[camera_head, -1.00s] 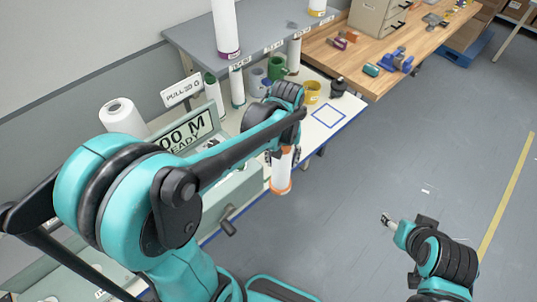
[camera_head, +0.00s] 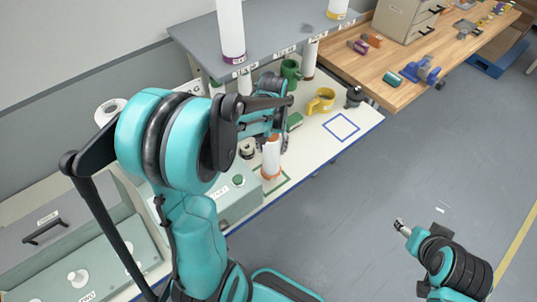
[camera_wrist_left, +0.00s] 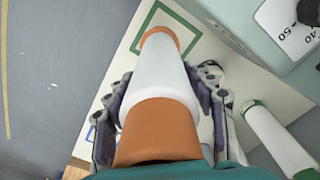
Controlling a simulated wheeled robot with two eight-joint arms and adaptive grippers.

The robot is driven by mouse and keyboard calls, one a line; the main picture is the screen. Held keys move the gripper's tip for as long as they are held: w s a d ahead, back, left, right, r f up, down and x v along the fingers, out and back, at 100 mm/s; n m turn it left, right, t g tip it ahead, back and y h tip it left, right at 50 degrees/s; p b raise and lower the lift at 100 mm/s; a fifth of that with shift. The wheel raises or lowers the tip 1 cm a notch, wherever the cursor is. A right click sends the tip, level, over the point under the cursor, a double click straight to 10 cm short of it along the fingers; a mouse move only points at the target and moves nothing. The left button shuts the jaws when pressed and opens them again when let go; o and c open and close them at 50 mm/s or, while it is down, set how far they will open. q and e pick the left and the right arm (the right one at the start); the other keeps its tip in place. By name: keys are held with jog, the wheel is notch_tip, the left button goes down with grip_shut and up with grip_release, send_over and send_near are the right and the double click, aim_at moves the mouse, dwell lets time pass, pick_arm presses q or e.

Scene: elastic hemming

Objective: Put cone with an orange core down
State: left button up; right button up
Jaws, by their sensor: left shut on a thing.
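The white cone with an orange core (camera_head: 271,158) is between the fingers of my left gripper (camera_head: 268,143), which is shut on it. It is upright over the white bench top, at a green outlined square (camera_head: 287,180). In the left wrist view the cone (camera_wrist_left: 160,80) fills the middle, with gripper fingers (camera_wrist_left: 160,112) on both sides. Its far orange end lies inside the green outline (camera_wrist_left: 191,27). I cannot tell whether it touches the bench. My right gripper (camera_head: 401,228) is over the floor at the right, too small to tell its state.
A green-and-white machine (camera_head: 240,190) stands just left of the cone.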

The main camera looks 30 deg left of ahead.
aim_at(271, 168)
pick_arm(q)
jog(key=shift+w+a+f, duration=0.1)
jog(key=shift+a+f, duration=0.35)
jog(key=shift+a, duration=0.25)
jog(key=shift+f, duration=0.3)
notch_tip(271, 168, down, 3)
jog(key=shift+f+b, duration=0.2)
jog(key=shift+b, duration=0.3)
jog(key=shift+f, duration=0.1)
jog(key=o, duration=1.3)
